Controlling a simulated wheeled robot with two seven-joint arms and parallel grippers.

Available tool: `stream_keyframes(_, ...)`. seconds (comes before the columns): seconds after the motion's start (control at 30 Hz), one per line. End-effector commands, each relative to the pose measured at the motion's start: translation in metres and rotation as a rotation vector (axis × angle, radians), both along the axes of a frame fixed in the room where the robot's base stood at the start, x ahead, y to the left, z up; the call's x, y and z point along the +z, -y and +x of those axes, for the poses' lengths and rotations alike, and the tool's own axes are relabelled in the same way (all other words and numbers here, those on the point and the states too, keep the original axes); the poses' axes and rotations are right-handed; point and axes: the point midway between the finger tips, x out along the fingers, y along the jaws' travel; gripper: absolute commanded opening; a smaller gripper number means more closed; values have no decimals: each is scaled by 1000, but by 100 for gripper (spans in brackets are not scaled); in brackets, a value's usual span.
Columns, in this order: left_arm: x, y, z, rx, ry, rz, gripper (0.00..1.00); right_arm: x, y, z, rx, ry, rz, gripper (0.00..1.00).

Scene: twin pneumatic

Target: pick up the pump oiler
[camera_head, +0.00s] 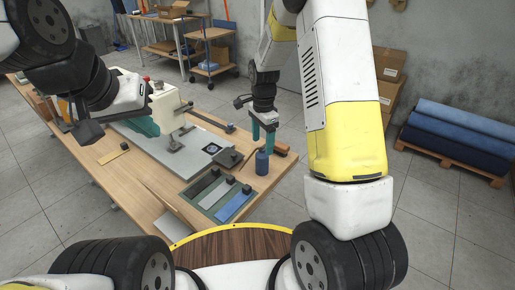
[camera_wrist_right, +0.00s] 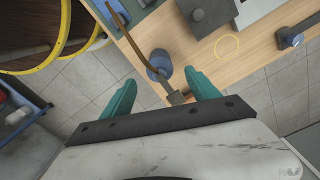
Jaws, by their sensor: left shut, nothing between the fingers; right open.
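The pump oiler (camera_head: 262,163) is a small blue can standing on the wooden table near its right edge. In the right wrist view the blue can (camera_wrist_right: 159,63) shows from above, with a thin brown spout reaching up and left and a grey lever toward my jaws. My right gripper (camera_head: 263,138) has teal fingers and hangs just above the oiler. In the wrist view the open right gripper (camera_wrist_right: 161,80) has its fingertips either side of the oiler's lower part; contact is not clear. My left gripper (camera_head: 88,131) is shut and empty over the table's left part.
A tray (camera_head: 193,189) with grey and blue strips lies left of the oiler. A dark block (camera_head: 228,158) sits close by. A white and teal machine (camera_head: 165,107) stands farther back.

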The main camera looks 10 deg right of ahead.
Motion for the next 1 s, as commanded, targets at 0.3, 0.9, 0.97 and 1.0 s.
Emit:
stream_keyframes(0.3,0,0,0,0,0,0,0,-36,0,0,-7,-6,-3,70)
stream_keyframes(0.9,0,0,0,0,0,0,0,-79,-1,0,-6,-3,-1,66)
stream_keyframes(0.97,0,0,0,0,0,0,0,-79,-1,0,-6,-3,-1,54)
stream_keyframes(1.0,0,0,0,0,0,0,0,-79,-1,0,-6,-3,-1,46)
